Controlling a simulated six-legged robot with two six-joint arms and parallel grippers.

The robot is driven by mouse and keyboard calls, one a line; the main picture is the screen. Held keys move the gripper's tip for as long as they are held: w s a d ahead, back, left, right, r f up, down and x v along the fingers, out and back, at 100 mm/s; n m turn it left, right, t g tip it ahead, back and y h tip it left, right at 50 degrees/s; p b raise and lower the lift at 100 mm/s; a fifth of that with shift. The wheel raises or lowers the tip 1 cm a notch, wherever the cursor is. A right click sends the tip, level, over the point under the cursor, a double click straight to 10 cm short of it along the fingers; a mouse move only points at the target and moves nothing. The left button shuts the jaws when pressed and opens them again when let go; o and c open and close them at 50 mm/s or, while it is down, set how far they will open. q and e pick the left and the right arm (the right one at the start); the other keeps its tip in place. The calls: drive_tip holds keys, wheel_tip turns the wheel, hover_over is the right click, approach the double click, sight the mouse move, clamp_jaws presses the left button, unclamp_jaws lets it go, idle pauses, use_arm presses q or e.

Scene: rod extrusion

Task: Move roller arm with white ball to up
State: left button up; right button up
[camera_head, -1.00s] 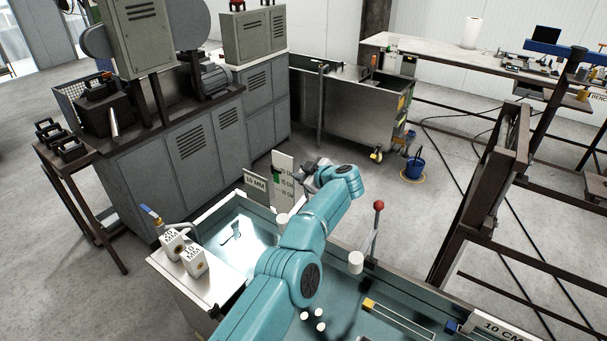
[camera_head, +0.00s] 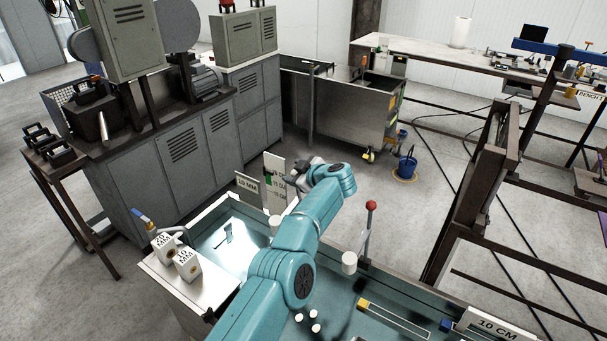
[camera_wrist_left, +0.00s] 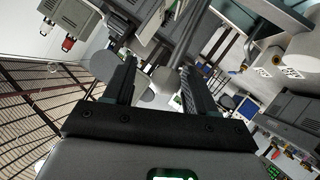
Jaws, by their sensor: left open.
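A lever with a red ball (camera_head: 371,205) stands at the tank's far edge, with a white roller (camera_head: 349,262) by its foot. Another white roller (camera_head: 276,223) shows left of my teal left arm, partly hidden by it. No white ball on a roller arm can be made out for certain. My left gripper (camera_head: 296,182) is beyond the tank's far edge, beside the white size signs (camera_head: 274,178). In the left wrist view its jaws (camera_wrist_left: 158,75) are open, with a grey cylinder (camera_wrist_left: 165,80) seen between them; whether it is within reach is unclear. My right gripper is out of view.
The water tank (camera_head: 400,290) holds small white pegs and a yellow block (camera_head: 362,304). Blocks marked MM (camera_head: 187,265) stand on its left end. Grey cabinets (camera_head: 190,150) stand at back left, a blue bucket (camera_head: 407,167) on open floor behind, and a dark frame (camera_head: 480,170) at right.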

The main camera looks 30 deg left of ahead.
use_arm(q)
drive_tip(key=b+v, duration=1)
drive_tip(key=v, duration=0.6)
drive_tip(key=shift+d, duration=0.15)
wheel_tip(320, 180, up, 10)
drive_tip(key=p, duration=0.9)
